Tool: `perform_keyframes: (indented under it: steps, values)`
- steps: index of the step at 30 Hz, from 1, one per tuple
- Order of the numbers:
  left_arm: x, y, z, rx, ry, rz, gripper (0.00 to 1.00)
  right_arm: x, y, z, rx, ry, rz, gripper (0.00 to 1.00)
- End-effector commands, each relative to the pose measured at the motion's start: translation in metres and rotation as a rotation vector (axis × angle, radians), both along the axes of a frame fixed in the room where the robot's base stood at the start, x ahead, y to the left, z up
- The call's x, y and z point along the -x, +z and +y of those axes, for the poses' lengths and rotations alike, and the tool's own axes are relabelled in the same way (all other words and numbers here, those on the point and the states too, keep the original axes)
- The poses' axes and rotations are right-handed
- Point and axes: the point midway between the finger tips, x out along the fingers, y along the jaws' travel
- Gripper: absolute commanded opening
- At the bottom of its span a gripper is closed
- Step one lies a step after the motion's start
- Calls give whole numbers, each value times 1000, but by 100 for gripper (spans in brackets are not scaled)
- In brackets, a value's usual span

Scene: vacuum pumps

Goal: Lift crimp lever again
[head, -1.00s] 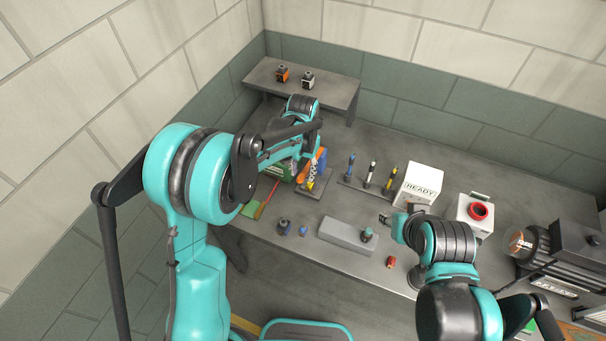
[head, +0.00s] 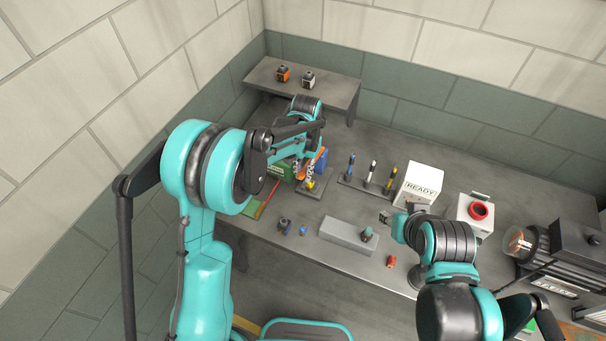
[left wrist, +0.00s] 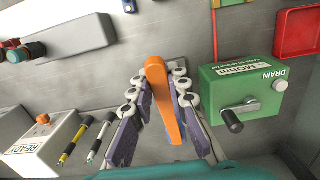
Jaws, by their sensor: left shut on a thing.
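The orange crimp lever (left wrist: 160,95) stands out between the two fingers of my left gripper (left wrist: 158,82) in the left wrist view. The gripper is shut on it, with one dark finger on each side. A blue part shows beside the lever, partly covered by the fingers. In the head view my left gripper (head: 309,175) is at the back left of the bench, and the lever (head: 319,160) shows partly behind it. My right gripper (head: 386,218) is near the middle of the bench, and its fingers are too small to read.
A green box marked DRAIN (left wrist: 240,92) with a dark handle stands close beside the gripper. A grey block (head: 345,236) lies in front.

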Motion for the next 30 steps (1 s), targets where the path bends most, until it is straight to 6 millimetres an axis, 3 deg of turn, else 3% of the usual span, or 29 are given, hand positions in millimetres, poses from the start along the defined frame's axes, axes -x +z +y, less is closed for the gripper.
perform_keyframes:
  steps: [9,22,23,25,30]
  values:
    - [-21,39,-7,-82,0,250,0,0,3,0,0,0,0,40]
    - [-24,47,-8,-97,0,296,0,0,3,0,0,0,0,40]
    - [-24,47,-8,-97,0,296,18,0,3,0,0,0,0,40]
    - [-24,47,-8,-97,0,296,37,0,3,0,0,0,0,40]
    - [-24,47,-8,-96,0,297,38,0,3,0,0,0,0,40]
